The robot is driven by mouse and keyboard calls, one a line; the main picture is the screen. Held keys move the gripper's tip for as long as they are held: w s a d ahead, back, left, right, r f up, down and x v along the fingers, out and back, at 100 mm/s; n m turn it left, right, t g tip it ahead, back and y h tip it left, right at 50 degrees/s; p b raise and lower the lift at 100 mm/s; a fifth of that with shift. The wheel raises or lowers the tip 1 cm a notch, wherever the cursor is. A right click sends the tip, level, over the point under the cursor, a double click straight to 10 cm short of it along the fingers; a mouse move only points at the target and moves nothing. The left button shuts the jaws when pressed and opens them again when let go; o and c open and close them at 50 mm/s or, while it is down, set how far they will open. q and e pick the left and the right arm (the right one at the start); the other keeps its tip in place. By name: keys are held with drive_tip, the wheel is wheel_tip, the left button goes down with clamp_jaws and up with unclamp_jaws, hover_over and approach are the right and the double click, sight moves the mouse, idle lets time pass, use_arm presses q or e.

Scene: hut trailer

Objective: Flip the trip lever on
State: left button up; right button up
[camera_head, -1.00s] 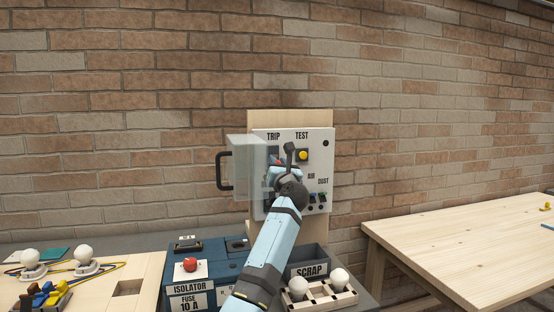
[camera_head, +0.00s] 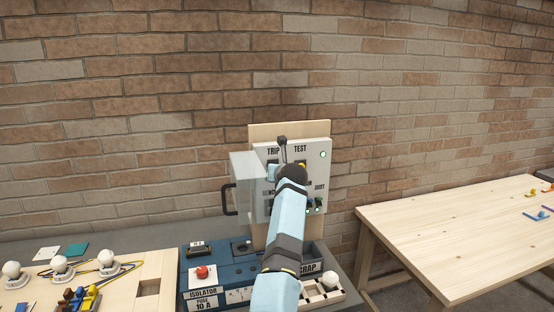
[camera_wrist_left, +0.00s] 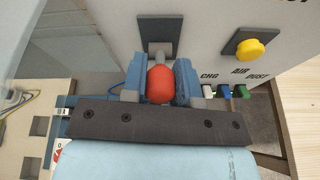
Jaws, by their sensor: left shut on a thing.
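The trip lever has a red knob (camera_wrist_left: 160,86) on a grey stem, coming out of a dark plate on the white panel (camera_head: 321,168). My left gripper (camera_wrist_left: 158,74) is shut on the lever, with a blue finger on each side of the knob. In the head view my left arm hides the lever and fingers below the TRIP label. A small lamp (camera_head: 323,154) at the panel's upper right is lit. My right gripper is in neither view.
A clear cover (camera_head: 247,166) with a black handle (camera_head: 229,198) stands open left of the panel. A yellow TEST button (camera_wrist_left: 251,48) and small coloured switches (camera_wrist_left: 240,91) are right of the lever. The blue isolator box (camera_head: 218,268) and scrap bin sit below.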

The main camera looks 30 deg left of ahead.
use_arm(q)
drive_tip(key=shift+w+a+r+g+h+p, duration=0.1)
drive_tip(key=shift+r+g+h+p, duration=0.45)
drive_tip(key=shift+p, duration=0.75)
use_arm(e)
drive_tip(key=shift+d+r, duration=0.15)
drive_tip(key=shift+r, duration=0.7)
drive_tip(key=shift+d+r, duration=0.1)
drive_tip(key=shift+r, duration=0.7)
use_arm(q)
drive_tip(key=shift+f, duration=0.15)
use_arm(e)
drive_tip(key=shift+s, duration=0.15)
use_arm(q)
drive_tip(key=o, duration=0.9)
